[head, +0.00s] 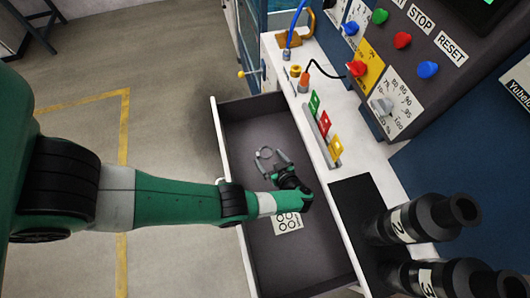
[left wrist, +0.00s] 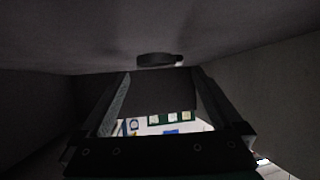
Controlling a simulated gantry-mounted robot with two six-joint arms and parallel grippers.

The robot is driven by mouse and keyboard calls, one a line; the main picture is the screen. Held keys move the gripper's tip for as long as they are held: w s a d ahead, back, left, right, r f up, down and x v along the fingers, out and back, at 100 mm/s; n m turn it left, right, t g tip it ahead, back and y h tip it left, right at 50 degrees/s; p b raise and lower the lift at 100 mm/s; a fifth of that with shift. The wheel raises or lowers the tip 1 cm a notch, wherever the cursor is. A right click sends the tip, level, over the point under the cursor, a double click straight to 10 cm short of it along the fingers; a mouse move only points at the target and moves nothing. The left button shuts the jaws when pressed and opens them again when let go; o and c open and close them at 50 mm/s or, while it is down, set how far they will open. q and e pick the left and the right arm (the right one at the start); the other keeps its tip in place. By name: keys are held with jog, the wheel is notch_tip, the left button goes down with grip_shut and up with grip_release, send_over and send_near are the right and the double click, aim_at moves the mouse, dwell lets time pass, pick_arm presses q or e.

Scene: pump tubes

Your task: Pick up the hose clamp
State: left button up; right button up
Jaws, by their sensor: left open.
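The hose clamp (head: 266,153) is a small thin grey ring lying on the dark floor of the open drawer (head: 216,125). In the left wrist view a dark, flattened band (left wrist: 157,59), which looks like the clamp, shows just beyond the fingertips. My left gripper (head: 272,161) is inside the drawer, its two fingers apart and pointing at the clamp. In the left wrist view the left gripper (left wrist: 161,76) is open with nothing between its fingers. Whether a fingertip touches the clamp I cannot tell. My right gripper is not in view.
A white card with printed circles (head: 288,224) lies in the drawer beside my gripper. The counter to the right holds coloured tags (head: 325,123) and black numbered cylinders (head: 410,222). A control panel (head: 400,60) stands behind. The drawer walls surround the gripper.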

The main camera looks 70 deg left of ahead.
aim_at(264, 152)
pick_arm(q)
jog(key=x, duration=0.3)
jog(key=shift+a, duration=0.1)
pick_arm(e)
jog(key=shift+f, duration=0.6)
pick_arm(q)
jog(key=c, duration=1.1)
notch_tip(264, 152, up, 10)
jog(key=p, duration=0.8)
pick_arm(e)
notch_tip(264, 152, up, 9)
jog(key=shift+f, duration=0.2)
